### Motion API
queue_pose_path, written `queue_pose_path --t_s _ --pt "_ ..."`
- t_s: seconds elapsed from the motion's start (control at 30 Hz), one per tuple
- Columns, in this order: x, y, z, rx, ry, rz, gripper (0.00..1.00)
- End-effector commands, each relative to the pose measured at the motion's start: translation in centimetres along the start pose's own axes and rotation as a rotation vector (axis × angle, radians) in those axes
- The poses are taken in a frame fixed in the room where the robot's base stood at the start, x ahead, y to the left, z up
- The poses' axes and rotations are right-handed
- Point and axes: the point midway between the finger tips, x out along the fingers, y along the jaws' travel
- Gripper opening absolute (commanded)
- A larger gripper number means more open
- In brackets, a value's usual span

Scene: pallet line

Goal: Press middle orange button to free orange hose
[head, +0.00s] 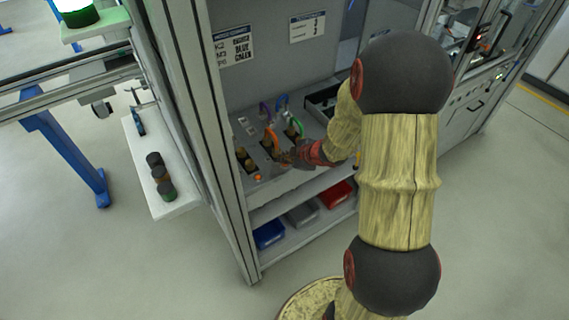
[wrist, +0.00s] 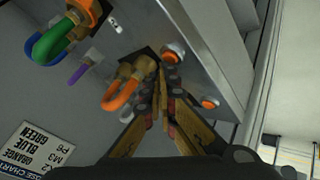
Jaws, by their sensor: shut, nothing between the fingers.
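The orange hose (wrist: 120,98) loops out of a brass fitting on the grey panel. It also shows in the head view (head: 272,136), just left of my gripper. My gripper (wrist: 160,72) is shut and empty, its fingertips close to the panel beside that fitting. An orange button (wrist: 172,53) in a pale ring lies right by the fingertips; I cannot tell whether they touch it. A second orange button (wrist: 208,103) sits to the right, clear of the fingers. In the head view an orange button (head: 258,178) shows near the panel's front edge, and my gripper (head: 284,156) hides part of the panel.
A green hose (wrist: 50,46) and a purple hose (wrist: 78,73) loop from the panel at the left of the wrist view. A printed chart (head: 233,46) hangs on the back wall. Blue (head: 269,235), grey (head: 302,214) and red (head: 335,194) bins stand on the shelf below.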

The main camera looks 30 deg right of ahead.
Motion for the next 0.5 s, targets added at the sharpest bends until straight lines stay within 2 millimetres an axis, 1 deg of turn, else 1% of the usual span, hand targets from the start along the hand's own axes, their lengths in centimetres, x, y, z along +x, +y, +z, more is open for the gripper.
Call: queue_pose_path --t_s 0.5 --pt "0.34 -0.26 0.25 0.000 0.000 0.000 0.00"
